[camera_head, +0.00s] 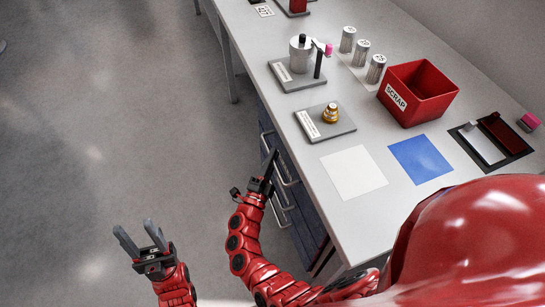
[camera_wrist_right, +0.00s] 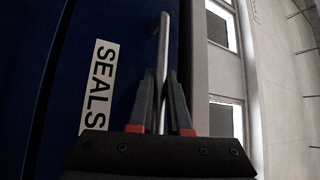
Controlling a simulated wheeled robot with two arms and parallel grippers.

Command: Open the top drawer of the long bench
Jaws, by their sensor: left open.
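The long bench (camera_head: 365,215) has a grey top and dark blue drawer fronts along its left side, with several bar handles. In the right wrist view, a blue drawer front (camera_wrist_right: 65,75) bears a SEALS label (camera_wrist_right: 98,85). It lies beside a grey edge strip. A silver bar handle (camera_wrist_right: 162,45) stands out from this front and runs between the fingers of my right gripper (camera_wrist_right: 161,85), which look closed around it. In the head view, my right gripper (camera_head: 269,165) is at the drawer fronts, partly hiding them. My left gripper (camera_head: 138,233) is open and empty over the floor.
On the bench top are a red SCRAP bin (camera_head: 425,85), metal cylinders (camera_head: 361,50), a grey plate with a brass part (camera_head: 331,115), a white sheet (camera_head: 353,172) and a blue sheet (camera_head: 420,159). The floor (camera_head: 100,120) left of the bench is clear.

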